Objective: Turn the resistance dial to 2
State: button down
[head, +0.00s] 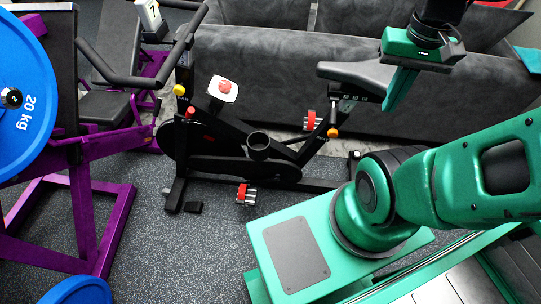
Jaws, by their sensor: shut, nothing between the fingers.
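The resistance dial (225,86) appears to be the round red knob on a white plate (215,95), on the frame of the black exercise bike (225,165). Its numbers and pointer are too small to read. My gripper (390,108) is at the upper right, above and in front of the bike's seat (350,73) in the picture. Its green fingers point down and are shut with nothing between them. It is well to the right of the dial and apart from it.
A yellow knob (178,90) and a smaller red knob (190,112) sit left of the dial. Black handlebars (130,80) reach up at the left. A purple weight rack (100,200) with a blue plate (35,75) stands far left. A grey sofa (270,70) is behind the bike.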

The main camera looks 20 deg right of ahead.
aim_at(224, 86)
jog(key=z, duration=0.05)
jog(key=k, duration=0.6)
jog(key=u, duration=1.35)
